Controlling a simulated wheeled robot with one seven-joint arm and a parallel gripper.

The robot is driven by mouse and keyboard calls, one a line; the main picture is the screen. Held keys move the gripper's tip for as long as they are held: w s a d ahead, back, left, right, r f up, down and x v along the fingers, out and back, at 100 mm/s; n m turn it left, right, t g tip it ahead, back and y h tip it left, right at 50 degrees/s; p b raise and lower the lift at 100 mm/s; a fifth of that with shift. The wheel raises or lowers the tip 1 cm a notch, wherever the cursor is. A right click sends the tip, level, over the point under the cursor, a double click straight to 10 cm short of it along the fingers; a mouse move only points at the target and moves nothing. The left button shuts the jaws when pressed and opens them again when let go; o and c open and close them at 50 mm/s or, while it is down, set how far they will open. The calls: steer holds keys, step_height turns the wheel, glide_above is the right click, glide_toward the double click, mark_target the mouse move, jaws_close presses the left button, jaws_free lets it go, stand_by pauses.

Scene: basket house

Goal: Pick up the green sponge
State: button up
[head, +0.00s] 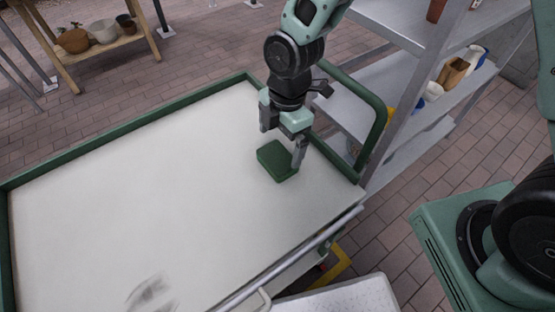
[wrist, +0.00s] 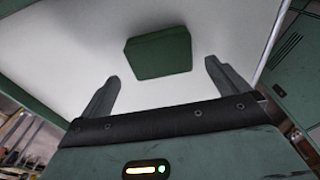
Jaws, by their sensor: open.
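The green sponge (head: 277,161) is a dark green block lying flat on the white top of the cart (head: 130,190), close to its right end. In the wrist view the sponge (wrist: 159,53) lies ahead of my fingertips, roughly between their lines and nearer the left one. My gripper (head: 283,147) is open and empty, just above the sponge in the head view. One finger overlaps the sponge's right edge there, and I cannot tell whether it touches. In the wrist view both fingers of my gripper (wrist: 162,70) are spread apart with nothing between them.
The cart has a green rim and a green looped handle (head: 378,125) just right of my gripper. A grey metal shelf (head: 380,72) with pots and bottles stands beyond it. A wooden table (head: 105,45) with bowls stands at the back left. The rest of the cart top is clear.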

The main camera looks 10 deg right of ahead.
mark_target(278, 157)
steer(key=shift+s+a+f, duration=0.1)
steer(key=shift+a+f, duration=0.05)
steer(key=shift+f, duration=1.3)
steer(key=shift+a+f, duration=0.1)
steer(key=shift+f, duration=1.3)
steer(key=c, duration=0.9)
steer(key=shift+o, duration=0.2)
step_height(278, 157, up, 10)
steer(key=shift+o, duration=0.7)
steer(key=shift+p, duration=0.3)
